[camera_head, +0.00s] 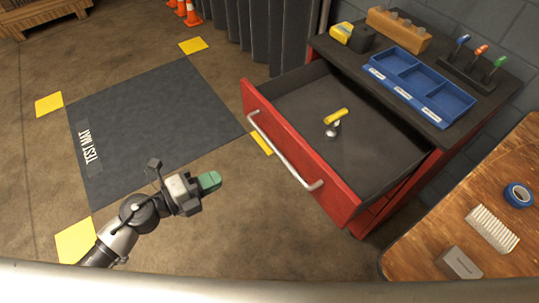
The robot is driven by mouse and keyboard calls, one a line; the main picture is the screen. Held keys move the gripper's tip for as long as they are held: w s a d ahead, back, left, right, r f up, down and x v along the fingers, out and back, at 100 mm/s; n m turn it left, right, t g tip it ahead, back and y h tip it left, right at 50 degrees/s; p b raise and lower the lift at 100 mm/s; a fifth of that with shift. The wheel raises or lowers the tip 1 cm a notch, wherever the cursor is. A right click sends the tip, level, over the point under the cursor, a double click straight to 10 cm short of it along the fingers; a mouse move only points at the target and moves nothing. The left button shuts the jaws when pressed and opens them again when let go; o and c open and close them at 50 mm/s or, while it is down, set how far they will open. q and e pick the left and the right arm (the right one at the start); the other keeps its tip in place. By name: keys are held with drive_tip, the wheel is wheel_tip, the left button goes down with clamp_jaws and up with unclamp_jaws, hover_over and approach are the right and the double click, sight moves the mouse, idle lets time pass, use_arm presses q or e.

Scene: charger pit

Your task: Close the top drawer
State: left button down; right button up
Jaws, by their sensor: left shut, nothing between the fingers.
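The top drawer (306,154) of the red cabinet is pulled far out. Its red front with a long silver handle (282,150) faces the lower left. A small yellow object (335,116) and a small silver object (332,130) lie inside on the dark drawer floor. My left gripper (210,181) has green fingertips, is shut and empty, and hangs to the left of the drawer front, apart from the handle. My right gripper is not in the picture.
On the cabinet top stand a blue tray (440,107), a wooden block (398,32) and a dark rack with screwdrivers (479,72). A wooden table (421,247) is at the lower right. The dark test mat (150,115) is clear. Orange cones (191,14) stand far back.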

use_arm(q)
drive_tip(key=r+p+x, duration=0.1)
drive_tip(key=x, duration=1.2)
drive_tip(key=shift+w+d, duration=0.25)
drive_tip(key=shift+w, duration=0.05)
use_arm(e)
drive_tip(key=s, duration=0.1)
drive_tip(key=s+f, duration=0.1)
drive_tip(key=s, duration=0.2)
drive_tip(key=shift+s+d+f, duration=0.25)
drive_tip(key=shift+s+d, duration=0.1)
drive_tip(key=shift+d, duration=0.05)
use_arm(q)
drive_tip(key=shift+r, duration=0.15)
drive_tip(key=shift+d+p, duration=0.1)
drive_tip(key=shift+p, duration=0.2)
